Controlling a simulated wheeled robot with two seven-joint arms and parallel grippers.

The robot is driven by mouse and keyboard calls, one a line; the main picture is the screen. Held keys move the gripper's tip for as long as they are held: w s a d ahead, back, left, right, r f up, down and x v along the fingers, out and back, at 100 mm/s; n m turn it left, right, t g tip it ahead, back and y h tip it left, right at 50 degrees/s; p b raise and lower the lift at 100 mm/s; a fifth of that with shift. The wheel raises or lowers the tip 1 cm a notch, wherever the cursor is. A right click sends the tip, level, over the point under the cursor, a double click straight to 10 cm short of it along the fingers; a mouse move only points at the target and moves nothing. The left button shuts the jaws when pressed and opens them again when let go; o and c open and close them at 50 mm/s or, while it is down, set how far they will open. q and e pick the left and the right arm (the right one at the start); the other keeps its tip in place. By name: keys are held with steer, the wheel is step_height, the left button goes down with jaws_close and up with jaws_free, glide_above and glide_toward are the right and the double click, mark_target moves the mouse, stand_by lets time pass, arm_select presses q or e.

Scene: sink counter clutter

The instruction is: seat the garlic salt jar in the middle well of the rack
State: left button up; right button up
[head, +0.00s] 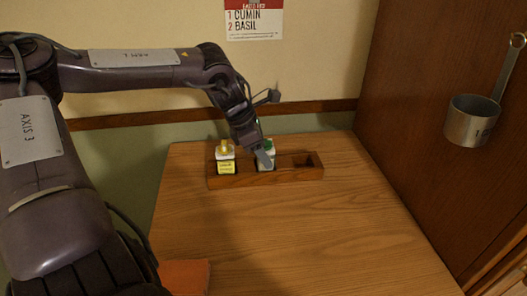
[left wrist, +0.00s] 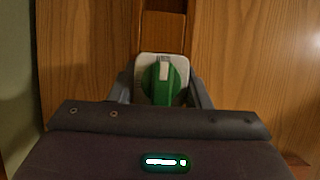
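The wooden rack (head: 292,177) stands near the back of the table. A white jar with a green cap (head: 267,145) is at its middle well, upright as far as I can see; I take it for the garlic salt jar, though its label cannot be read. My left gripper (head: 264,159) reaches down over it and partly hides it. In the left wrist view the green-capped jar (left wrist: 163,80) sits between the two fingers, which close against its sides. How deep its base sits is hidden. My right gripper is not in view.
A jar with a yellow cap and yellow label (head: 226,160) stands in the rack's left well. The right well (head: 304,162) is empty. A metal cup (head: 470,120) hangs on the right panel. An orange item (head: 184,277) lies front left. The table's middle is clear.

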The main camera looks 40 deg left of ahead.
arm_select(q)
steer(key=o, duration=0.5)
steer(key=shift+r, duration=0.1)
steer(key=v, duration=0.7)
steer(key=shift+s+a+r+b, duration=0.1)
steer(key=shift+s+r+b, duration=0.1)
steer(key=shift+r+b, duration=0.1)
